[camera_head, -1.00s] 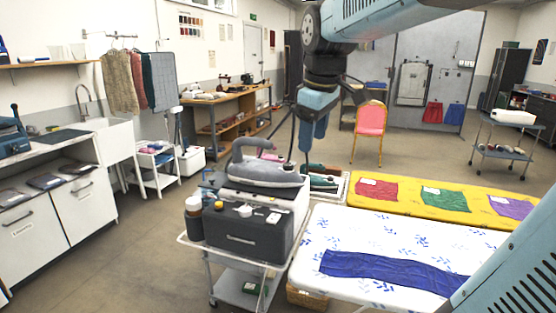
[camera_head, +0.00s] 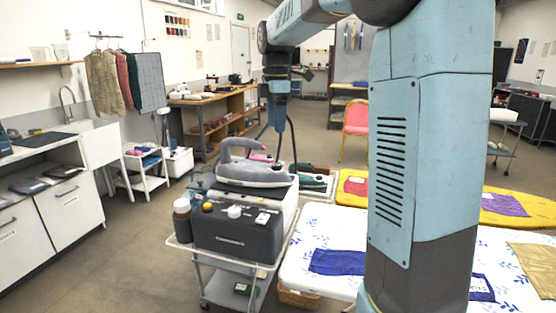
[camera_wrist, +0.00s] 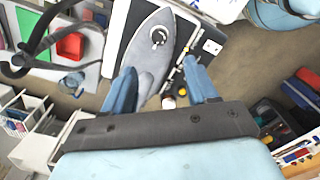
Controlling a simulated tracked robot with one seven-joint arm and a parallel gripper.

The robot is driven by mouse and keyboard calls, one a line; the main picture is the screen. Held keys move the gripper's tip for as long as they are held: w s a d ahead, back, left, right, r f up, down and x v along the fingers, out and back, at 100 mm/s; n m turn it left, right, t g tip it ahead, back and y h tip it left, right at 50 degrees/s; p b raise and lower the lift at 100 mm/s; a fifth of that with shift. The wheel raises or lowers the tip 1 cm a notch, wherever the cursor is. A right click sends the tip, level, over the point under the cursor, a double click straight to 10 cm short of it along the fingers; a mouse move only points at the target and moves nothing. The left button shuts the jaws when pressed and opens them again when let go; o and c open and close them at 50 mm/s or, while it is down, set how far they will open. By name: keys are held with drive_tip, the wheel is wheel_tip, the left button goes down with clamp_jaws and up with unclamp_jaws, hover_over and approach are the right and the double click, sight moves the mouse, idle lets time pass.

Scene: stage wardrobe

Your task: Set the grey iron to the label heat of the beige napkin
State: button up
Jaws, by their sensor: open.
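The grey iron (camera_head: 262,178) rests on the dark steam station (camera_head: 236,235) on a trolley. In the wrist view the iron (camera_wrist: 147,55) lies beyond and between my fingers, with a round dial (camera_wrist: 159,36) on it; its setting is too small to read. My gripper (camera_head: 279,118) hangs near the iron in the head view. In the wrist view my gripper (camera_wrist: 160,66) is open and empty, its two blue fingers apart. A tan cloth (camera_head: 534,268), possibly the beige napkin, lies at the right edge of the white board. No heat label is readable on it.
My arm hides part of the white ironing board (camera_head: 325,222) and yellow board (camera_head: 520,208). A blue cloth (camera_head: 338,261) lies on the white board. A dark bottle (camera_head: 182,217) stands at the trolley's left. Other irons stand behind on a tray (camera_head: 318,182). Floor at left is clear.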

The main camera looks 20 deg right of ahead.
sight(276, 164)
wheel_tip(276, 164, down, 12)
drive_tip(key=shift+r, duration=0.1)
idle(0.4)
drive_tip(key=shift+c, duration=0.3)
drive_tip(key=c, duration=0.9)
drive_tip(key=shift+d, duration=0.25)
drive_tip(key=shift+c, duration=0.5)
drive_tip(key=shift+a, duration=0.25)
